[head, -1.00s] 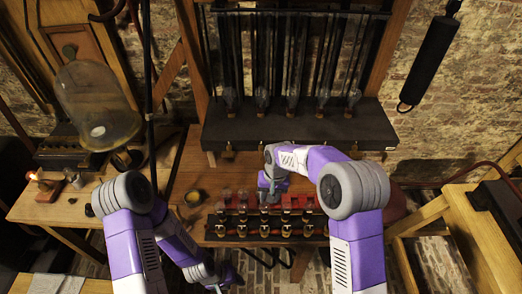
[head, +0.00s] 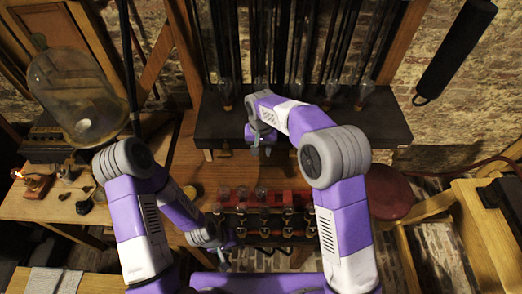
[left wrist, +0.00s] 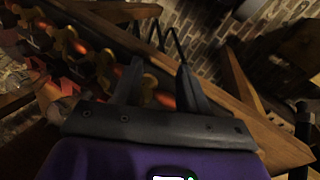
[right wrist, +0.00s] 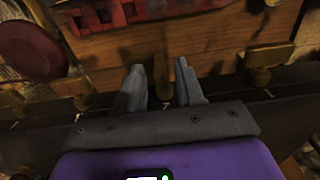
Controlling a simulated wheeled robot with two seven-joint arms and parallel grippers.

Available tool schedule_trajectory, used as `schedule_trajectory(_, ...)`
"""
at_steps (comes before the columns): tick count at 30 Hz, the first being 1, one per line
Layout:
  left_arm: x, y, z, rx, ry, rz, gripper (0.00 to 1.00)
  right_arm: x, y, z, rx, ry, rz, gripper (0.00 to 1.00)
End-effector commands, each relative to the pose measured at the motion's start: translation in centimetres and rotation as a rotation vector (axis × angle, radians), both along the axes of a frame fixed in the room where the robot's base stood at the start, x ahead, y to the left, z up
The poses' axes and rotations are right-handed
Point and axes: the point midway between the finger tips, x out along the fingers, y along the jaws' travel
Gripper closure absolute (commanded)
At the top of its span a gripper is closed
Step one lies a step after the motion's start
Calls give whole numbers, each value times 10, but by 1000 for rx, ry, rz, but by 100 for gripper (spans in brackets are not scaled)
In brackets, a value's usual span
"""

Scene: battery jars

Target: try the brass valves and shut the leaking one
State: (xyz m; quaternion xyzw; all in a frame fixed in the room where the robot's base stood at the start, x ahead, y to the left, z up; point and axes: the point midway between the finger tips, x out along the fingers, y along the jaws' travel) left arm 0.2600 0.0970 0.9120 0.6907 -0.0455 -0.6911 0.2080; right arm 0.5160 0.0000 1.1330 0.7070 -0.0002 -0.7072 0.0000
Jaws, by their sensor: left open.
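Brass valves hang along the front underside of the dark shelf; one (head: 227,152) shows left of my right gripper (head: 262,142) in the head view. In the right wrist view, one brass valve (right wrist: 264,62) is to the right and another (right wrist: 84,98) to the left of my right gripper (right wrist: 160,72). Its jaws are apart, with a dim brass-coloured part between them; I cannot tell if they touch it. My left gripper (head: 224,246) is open and empty, low beside the red rack; its fingers (left wrist: 160,72) show in the left wrist view. No leak is discernible.
The red rack (head: 270,222) with jars and brass fittings stands at the table's front; it also shows in the left wrist view (left wrist: 108,70). Glass bulbs and dark rods stand on the dark shelf (head: 385,128). A glass bell (head: 75,90) is left. A red round stool (head: 388,192) is right.

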Motion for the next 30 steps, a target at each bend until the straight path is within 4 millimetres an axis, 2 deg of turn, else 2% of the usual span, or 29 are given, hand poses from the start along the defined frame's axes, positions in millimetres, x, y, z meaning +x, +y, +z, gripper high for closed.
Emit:
schedule_trajectory(6,0,0,2,0,-1,0,57,0,0,-18,0,0,0,63)
schedule_trajectory(14,0,0,2,0,-1,0,57,0,0,-20,0,0,0,63)
schedule_trajectory(21,0,0,2,0,-1,0,57,0,0,-20,0,-1,0,98)
schedule_trajectory(26,0,0,2,0,-1,0,57,0,0,-19,2,-1,0,100)
schedule_trajectory(30,0,0,-8,0,-1,0,57,1,-2,-22,65,0,-4,100)
